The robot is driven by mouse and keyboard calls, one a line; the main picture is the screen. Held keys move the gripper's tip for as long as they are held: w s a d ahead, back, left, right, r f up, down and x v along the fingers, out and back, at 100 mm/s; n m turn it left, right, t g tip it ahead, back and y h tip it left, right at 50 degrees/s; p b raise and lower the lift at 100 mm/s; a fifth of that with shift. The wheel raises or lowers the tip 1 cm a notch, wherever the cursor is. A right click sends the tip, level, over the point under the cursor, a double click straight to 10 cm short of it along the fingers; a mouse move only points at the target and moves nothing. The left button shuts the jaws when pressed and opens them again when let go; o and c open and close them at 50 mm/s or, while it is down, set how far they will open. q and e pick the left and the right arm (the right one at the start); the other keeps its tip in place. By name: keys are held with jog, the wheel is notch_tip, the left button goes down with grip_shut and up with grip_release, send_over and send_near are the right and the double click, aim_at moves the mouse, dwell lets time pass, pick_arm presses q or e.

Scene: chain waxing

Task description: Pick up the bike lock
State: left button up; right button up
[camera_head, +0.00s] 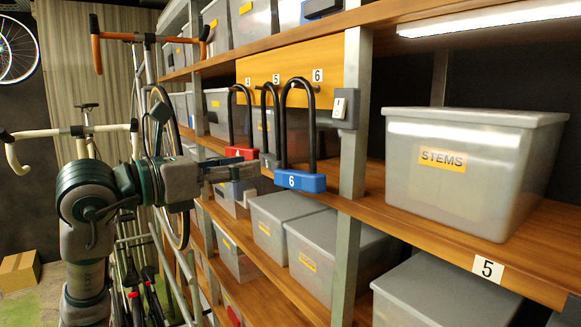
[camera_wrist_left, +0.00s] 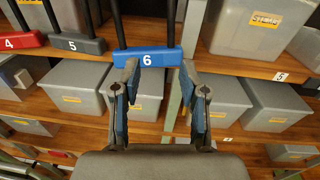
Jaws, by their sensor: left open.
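Three U-shaped bike locks hang from pegs on a wooden board (camera_head: 330,72). The blue lock marked 6 (camera_head: 300,181) is nearest, with a black shackle; its blue bar shows in the left wrist view (camera_wrist_left: 148,57). The dark grey lock marked 5 (camera_wrist_left: 78,44) and the red lock marked 4 (camera_head: 240,152) hang to its left. My left gripper (camera_head: 238,166) is open and empty, left of the blue lock in the head view. In the wrist view its fingertips (camera_wrist_left: 159,75) are near the blue bar's lower edge; contact cannot be told. My right gripper is not in view.
A metal shelf post (camera_head: 354,120) with a small grey box (camera_head: 345,108) stands just right of the blue lock. A clear bin labelled STEMS (camera_head: 470,170) is on the right shelf. Grey-lidded bins (camera_head: 340,245) fill the shelf below. Bicycles (camera_head: 150,110) stand at left.

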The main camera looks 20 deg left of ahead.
pick_arm(q)
jog(key=p, duration=0.2)
send_near(307, 172)
jog(key=w+d+r, duration=0.3)
jog(key=w, duration=0.1)
jog(key=p+x, duration=0.1)
jog(key=x, duration=0.2)
jog(key=p+x, duration=0.1)
jog(key=shift+w+d+r+p, duration=0.1)
jog(key=shift+w+r+p, duration=0.1)
jog(key=shift+r+p, duration=0.1)
jog(key=shift+w+d+f, duration=0.15)
jog(key=shift+d, duration=0.1)
grip_shut()
